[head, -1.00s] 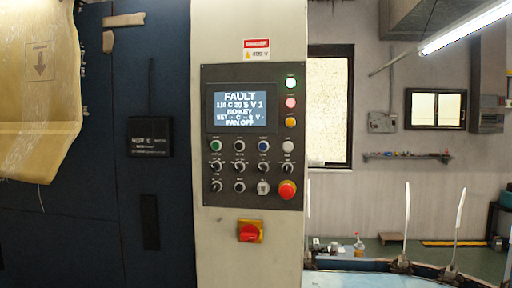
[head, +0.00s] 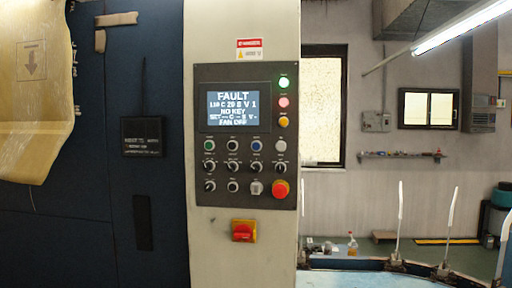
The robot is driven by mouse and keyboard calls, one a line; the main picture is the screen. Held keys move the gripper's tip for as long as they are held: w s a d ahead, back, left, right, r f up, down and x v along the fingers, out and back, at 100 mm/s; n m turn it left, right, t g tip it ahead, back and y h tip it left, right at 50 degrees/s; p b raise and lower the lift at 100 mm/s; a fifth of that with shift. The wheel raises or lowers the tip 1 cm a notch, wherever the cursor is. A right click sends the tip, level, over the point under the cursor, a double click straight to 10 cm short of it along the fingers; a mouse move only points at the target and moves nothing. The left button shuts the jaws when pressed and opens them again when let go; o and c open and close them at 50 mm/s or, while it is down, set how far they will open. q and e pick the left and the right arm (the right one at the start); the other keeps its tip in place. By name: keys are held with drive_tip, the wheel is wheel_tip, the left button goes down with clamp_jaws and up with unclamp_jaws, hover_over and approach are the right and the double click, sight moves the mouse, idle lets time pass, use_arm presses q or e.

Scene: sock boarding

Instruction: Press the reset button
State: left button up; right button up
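The control panel (head: 246,190) is a dark plate on a pale column in the head view. Its screen (head: 235,108) reads FAULT, NO KEY and FAN OFF. Below the screen is a row of round buttons: green (head: 209,146), white or grey, blue (head: 257,146) and pale grey (head: 280,146). Two rows of knobs sit under them. A red emergency mushroom button (head: 280,188) is at the lower right. Green, red and amber round lights or buttons (head: 283,103) line the right edge. The labels are too small to read, so I cannot tell which is reset. Neither gripper is in view.
A red rotary switch on a yellow plate (head: 243,231) is below the panel. Dark cabinet doors (head: 90,220) and a yellowish translucent sheet (head: 30,100) are at left. A pale blue round surface with upright white rods (head: 400,220) is at lower right.

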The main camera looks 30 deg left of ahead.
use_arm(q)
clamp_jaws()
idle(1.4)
